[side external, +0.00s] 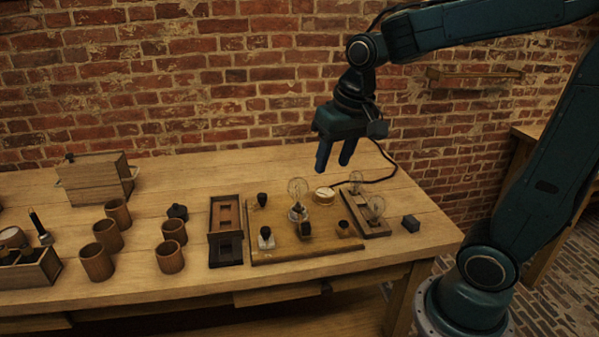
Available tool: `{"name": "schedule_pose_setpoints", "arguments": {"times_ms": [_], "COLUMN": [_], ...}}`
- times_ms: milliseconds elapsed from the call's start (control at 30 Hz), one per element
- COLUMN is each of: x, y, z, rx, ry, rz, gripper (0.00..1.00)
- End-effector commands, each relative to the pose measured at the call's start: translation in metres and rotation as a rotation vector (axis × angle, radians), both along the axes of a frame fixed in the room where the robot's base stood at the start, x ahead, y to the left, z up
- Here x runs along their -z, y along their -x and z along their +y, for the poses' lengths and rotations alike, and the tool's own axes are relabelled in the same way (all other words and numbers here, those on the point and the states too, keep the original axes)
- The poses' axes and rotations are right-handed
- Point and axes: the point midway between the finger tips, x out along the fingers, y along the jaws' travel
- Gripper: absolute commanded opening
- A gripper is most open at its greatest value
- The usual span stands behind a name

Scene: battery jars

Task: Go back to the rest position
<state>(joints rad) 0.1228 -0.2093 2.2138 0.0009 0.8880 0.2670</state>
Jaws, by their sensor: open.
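My gripper (336,160) hangs above the right part of the table in the side external view. It points down with its two fingers apart, and nothing shows between them. It is clear of the table, above and behind a wooden board (275,248) that carries a glass bulb (298,190) on a stand and several small dark parts. A long narrow dark wooden tray (225,225) lies just left of the board. Several brown wooden jars (170,257) stand further left.
A wooden strip with two glass bulbs (364,210) and a small dark block (411,223) are at the right. A wooden box (95,178) stands at the back left, an open crate (30,270) at the front left. A brick wall (200,75) rises behind. The table's back middle is clear.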

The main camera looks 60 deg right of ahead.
Motion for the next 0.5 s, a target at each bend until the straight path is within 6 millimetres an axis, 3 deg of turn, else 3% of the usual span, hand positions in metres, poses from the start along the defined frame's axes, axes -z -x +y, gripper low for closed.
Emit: {"name": "schedule_pose_setpoints", "arguments": {"times_ms": [200, 500], "x": [-0.016, -0.022], "y": [0.038, 0.087], "z": [0.015, 0.03], "rx": [-0.117, -0.273], "ry": [0.031, 0.078], "rz": [-0.077, -0.175], "gripper": [0.44, 0.44]}}
